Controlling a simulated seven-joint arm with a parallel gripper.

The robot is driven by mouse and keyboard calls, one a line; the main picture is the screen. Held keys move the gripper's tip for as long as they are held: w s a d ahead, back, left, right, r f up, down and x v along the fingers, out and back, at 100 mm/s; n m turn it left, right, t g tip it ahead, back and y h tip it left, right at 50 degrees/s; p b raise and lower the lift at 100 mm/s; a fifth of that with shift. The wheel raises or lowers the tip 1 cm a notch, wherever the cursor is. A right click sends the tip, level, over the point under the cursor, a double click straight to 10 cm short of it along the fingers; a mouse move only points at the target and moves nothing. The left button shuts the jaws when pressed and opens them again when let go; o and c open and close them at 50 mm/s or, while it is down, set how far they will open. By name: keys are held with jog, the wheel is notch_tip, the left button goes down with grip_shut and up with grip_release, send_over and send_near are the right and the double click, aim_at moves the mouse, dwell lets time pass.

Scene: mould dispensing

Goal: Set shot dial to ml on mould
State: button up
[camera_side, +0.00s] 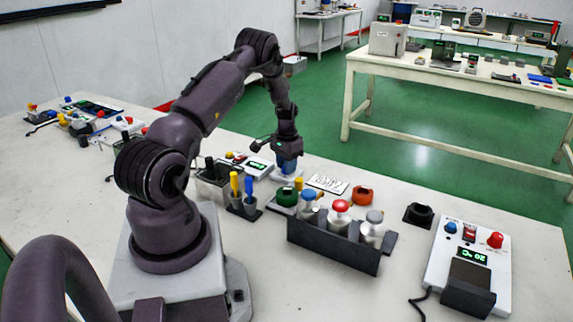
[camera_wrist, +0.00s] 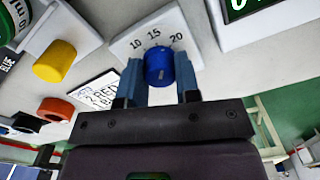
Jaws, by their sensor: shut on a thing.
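The shot dial is a blue knob (camera_wrist: 158,66) on a white plate (camera_wrist: 125,45) printed with 10, 15 and 20. My gripper (camera_wrist: 159,84) has a blue finger on each side of the knob and is shut on it. A small pale mark shows on the knob face; which number it points to I cannot tell. In the side view my gripper (camera_side: 289,163) is low over the table, and its fingers hide most of the dial.
A unit with a green display (camera_side: 258,166) sits just left of my gripper. A printed card (camera_side: 327,184) lies to the right. A dark rack (camera_side: 333,250) of metal pots stands in front. A white temperature box (camera_side: 468,262) is at the right.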

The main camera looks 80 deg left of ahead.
jog(key=n, duration=0.5)
jog(key=shift+n, duration=0.4)
jog(key=n, duration=0.5)
jog(key=shift+n, duration=0.3)
jog(key=o, duration=0.9)
notch_tip(320, 180, up, 13)
jog(key=shift+r, duration=0.1)
dwell(0.3)
